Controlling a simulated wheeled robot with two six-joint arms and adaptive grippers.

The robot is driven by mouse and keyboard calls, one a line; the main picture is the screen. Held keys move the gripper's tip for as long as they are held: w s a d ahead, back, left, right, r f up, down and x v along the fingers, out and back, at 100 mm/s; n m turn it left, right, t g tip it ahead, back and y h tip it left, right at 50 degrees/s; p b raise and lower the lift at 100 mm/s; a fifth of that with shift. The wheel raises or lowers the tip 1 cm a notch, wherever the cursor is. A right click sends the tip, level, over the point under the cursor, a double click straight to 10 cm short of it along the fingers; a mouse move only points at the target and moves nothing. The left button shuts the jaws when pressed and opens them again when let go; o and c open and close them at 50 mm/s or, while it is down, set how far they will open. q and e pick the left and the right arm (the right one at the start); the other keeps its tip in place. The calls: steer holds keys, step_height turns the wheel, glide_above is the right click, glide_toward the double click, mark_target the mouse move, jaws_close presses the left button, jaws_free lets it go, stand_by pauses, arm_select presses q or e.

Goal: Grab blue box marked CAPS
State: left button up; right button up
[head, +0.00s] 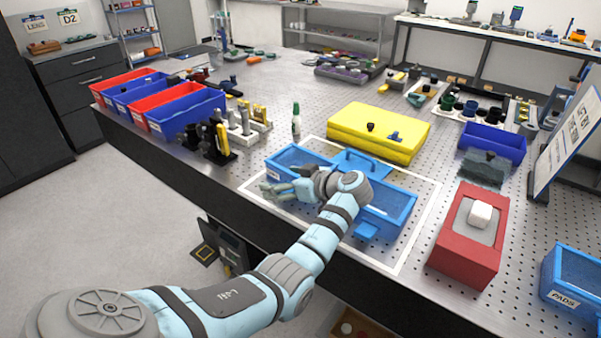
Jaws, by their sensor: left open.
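Blue open box parts lie inside a white outlined rectangle on the perforated table. One part (289,156) shows to the left of my left wrist and another (398,212) to the right. My arm covers the middle, so I cannot tell whether they are one box. A small white label on the left end is too small to read, and I cannot make out CAPS on any box. My left gripper (269,191) is open and empty, low over the front side of the left part, fingers pointing left. I cannot tell whether it touches. My right gripper is not in view.
A yellow case (378,128) lies behind the blue parts. A red box (472,245) with a white block stands to their right, then a blue box marked PADS (573,280). Red and blue bins (190,112) line the left edge. A green-and-white bottle (296,122) stands behind.

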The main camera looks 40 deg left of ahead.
arm_select(q)
steer(key=shift+d, duration=0.1)
steer(key=c, duration=1.5)
steer(key=shift+o, duration=0.2)
